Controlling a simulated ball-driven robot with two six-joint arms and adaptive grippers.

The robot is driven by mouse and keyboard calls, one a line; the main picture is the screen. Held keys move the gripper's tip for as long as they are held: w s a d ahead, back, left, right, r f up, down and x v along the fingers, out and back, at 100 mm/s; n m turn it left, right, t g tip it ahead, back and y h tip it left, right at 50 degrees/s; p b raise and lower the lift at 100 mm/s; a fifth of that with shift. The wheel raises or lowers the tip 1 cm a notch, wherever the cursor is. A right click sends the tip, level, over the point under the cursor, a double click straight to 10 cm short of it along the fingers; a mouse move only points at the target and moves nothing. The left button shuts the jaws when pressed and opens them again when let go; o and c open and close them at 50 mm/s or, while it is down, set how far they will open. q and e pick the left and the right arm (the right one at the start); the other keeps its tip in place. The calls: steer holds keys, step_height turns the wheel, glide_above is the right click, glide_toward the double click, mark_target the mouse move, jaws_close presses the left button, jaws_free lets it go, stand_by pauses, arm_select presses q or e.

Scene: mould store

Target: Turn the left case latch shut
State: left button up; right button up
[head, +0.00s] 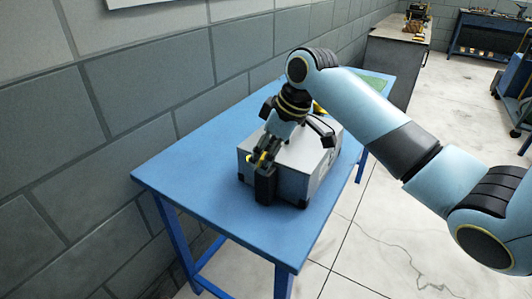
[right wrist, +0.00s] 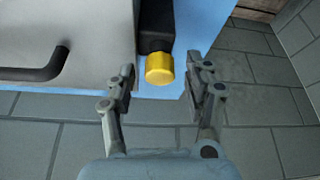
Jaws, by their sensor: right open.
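A grey case (head: 294,186) with dark corners sits on the blue table. In the right wrist view the case (right wrist: 75,25) shows at the upper left, with a dark handle (right wrist: 35,68). A yellow knob (right wrist: 159,68) on a dark block (right wrist: 155,25) stands at the case's edge; this looks like the latch. My right gripper (head: 260,160) reaches down at the case's near left end. In the right wrist view its open fingers (right wrist: 162,76) stand on either side of the knob, with gaps showing. The knob is mostly hidden in the head view. My left gripper is out of view.
The blue table (head: 205,175) has free room left of the case, beside a grey block wall (head: 100,120). A grey cabinet (head: 393,65) stands behind the table. A blue workbench (head: 485,40) is at the far right.

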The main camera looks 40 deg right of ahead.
jaws_close()
steer(key=shift+r+m+p, duration=0.1)
steer(key=shift+m+p, duration=0.2)
steer(key=shift+p, duration=0.25)
steer(key=m+h+p, duration=0.1)
steer(key=m+p, duration=0.3)
steer(key=p, duration=0.1)
steer(key=m+h+p, duration=0.2)
steer(key=m+p, duration=0.1)
steer(key=p, duration=0.3)
steer(key=shift+a+r+m+p, duration=0.2)
steer(key=shift+m+p, duration=0.1)
steer(key=shift+m, duration=0.1)
steer(key=shift+f+m+h+p, duration=0.1)
steer(key=shift+m+h+p, duration=0.3)
steer(key=shift+m+p, duration=0.4)
steer(key=m+h+p, duration=0.1)
steer(key=m, duration=0.2)
steer(key=shift+f, duration=0.1)
steer(key=shift+w+m+g+h, duration=0.1)
steer(key=shift+m+g+h, duration=0.25)
steer(key=shift+m, duration=0.85)
steer(key=shift+m+g+h, duration=0.35)
steer(key=shift+m+g, duration=0.1)
steer(key=shift+m, duration=0.85)
